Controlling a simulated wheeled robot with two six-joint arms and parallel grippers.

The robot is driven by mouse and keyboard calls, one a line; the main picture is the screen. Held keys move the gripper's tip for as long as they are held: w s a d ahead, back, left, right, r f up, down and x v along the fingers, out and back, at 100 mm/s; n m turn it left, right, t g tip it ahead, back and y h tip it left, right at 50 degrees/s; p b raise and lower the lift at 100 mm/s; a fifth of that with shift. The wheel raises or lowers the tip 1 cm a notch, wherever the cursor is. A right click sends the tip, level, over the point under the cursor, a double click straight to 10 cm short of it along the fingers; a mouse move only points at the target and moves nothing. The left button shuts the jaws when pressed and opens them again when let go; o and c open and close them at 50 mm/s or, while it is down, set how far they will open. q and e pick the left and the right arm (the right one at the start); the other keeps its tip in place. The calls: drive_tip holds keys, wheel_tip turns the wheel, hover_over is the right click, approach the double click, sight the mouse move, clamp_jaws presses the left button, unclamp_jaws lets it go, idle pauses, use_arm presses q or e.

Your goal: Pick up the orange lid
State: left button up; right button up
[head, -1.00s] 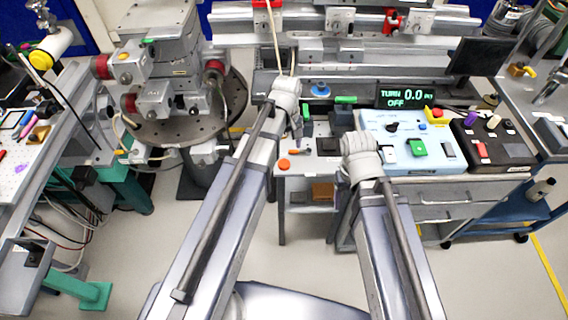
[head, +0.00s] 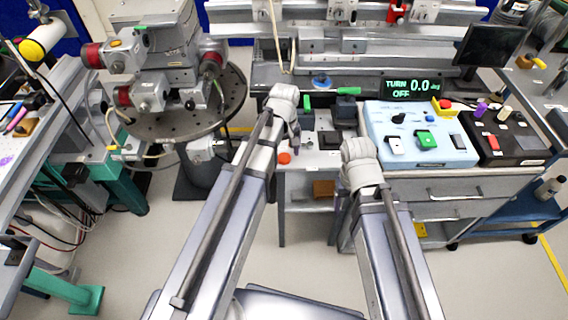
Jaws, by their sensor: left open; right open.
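The orange lid (head: 284,158) is a small round orange disc. It lies on the light top at the left front corner of the bench. My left gripper (head: 296,141) hangs just beyond and to the right of the lid in the picture, its jaws partly hidden by its own wrist. It is open and holds nothing that I can see. My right arm ends in a white wrist in front of the bench, to the right of the lid. Its jaws are hidden behind that wrist.
A pale blue control box (head: 418,155) and a black control box (head: 507,163) stand on the bench at right. A dark block (head: 330,140) lies right of the lid. A display (head: 408,88) stands behind. A round perforated plate (head: 175,120) is at left. Floor before the bench is clear.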

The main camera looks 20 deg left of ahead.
sight(285, 158)
use_arm(q)
drive_tip(key=shift+f, duration=0.55)
drive_tip(key=shift+r, duration=0.1)
use_arm(e)
drive_tip(key=shift+f, duration=0.45)
use_arm(q)
clamp_jaws()
drive_tip(key=shift+r, duration=0.1)
use_arm(e)
drive_tip(key=shift+r, duration=0.1)
use_arm(q)
wheel_tip(285, 158, up, 10)
drive_tip(key=p, duration=1)
use_arm(e)
wheel_tip(285, 158, up, 10)
